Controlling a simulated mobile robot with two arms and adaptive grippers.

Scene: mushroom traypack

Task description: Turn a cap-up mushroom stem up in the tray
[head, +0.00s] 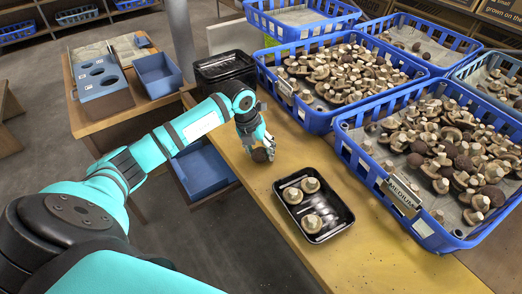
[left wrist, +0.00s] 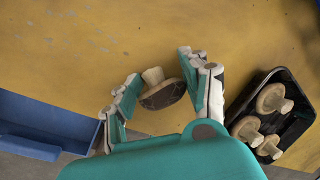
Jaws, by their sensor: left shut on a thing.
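My left gripper (head: 261,157) is shut on a mushroom (head: 259,155) with a dark brown cap, just left of the black tray (head: 347,222). In the left wrist view the held mushroom (left wrist: 163,92) sits between the two fingers, tilted, its pale stem pointing up and left in the picture. The tray also shows in that view (left wrist: 295,122), apart from the gripper. It holds three pale mushrooms, stems up: one at the far end (head: 311,185), one at the left (head: 292,195) and one near the front (head: 312,223). My right gripper is out of view.
Blue crates full of mushrooms, one in the middle (head: 315,122) and one at the right (head: 352,150), line the yellow table's far side. Stacked black trays (head: 225,68) stand behind my gripper. A blue bin (head: 204,172) is below the table's left edge. Bare table lies around the tray.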

